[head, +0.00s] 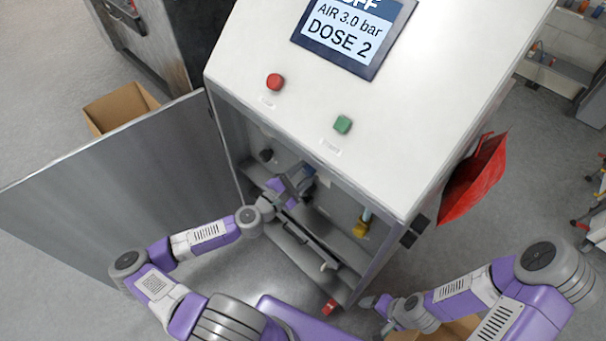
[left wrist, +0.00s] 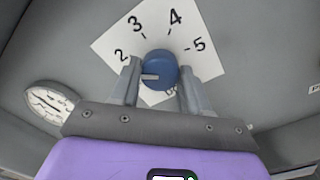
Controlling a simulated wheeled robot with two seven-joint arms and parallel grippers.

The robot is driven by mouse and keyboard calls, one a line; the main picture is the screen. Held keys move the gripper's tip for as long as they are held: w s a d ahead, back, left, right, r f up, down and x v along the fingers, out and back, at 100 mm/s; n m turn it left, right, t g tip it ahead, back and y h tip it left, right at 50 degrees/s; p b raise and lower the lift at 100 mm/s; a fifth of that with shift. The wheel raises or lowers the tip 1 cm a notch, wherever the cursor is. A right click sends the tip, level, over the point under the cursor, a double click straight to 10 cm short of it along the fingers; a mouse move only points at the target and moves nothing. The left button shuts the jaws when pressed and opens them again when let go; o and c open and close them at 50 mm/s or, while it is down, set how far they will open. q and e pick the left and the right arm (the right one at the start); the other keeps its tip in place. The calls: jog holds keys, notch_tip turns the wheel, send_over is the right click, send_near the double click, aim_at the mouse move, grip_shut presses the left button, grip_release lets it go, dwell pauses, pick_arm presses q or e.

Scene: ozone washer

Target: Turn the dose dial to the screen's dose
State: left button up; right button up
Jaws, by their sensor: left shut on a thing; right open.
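The screen (head: 352,30) on the sloped white panel reads DOSE 2 and AIR 3.0 bar; its top line is cut off. The blue dose dial (left wrist: 160,70) sits on a white scale plate (left wrist: 188,20) showing 2, 3, 4 and 5. Its white pointer points left, a little below the 2; the left finger covers part of the scale there. My left gripper (head: 297,182) reaches into the open cabinet and is shut on the dial, one finger on each side. My right gripper (head: 370,302) is open and empty, outside the cabinet at its lower right corner.
The cabinet door (head: 110,185) stands open to the left. Red (head: 275,82) and green (head: 342,124) buttons are on the panel. A yellow fitting (head: 362,225) is inside the cabinet at right. A cardboard box (head: 120,107) stands behind the door.

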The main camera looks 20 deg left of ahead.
pick_arm(q)
jog(key=shift+m, duration=0.5)
jog(key=o, duration=1.1)
jog(key=shift+c, duration=0.2)
jog(key=v, duration=0.7)
jog(key=shift+s, duration=0.25)
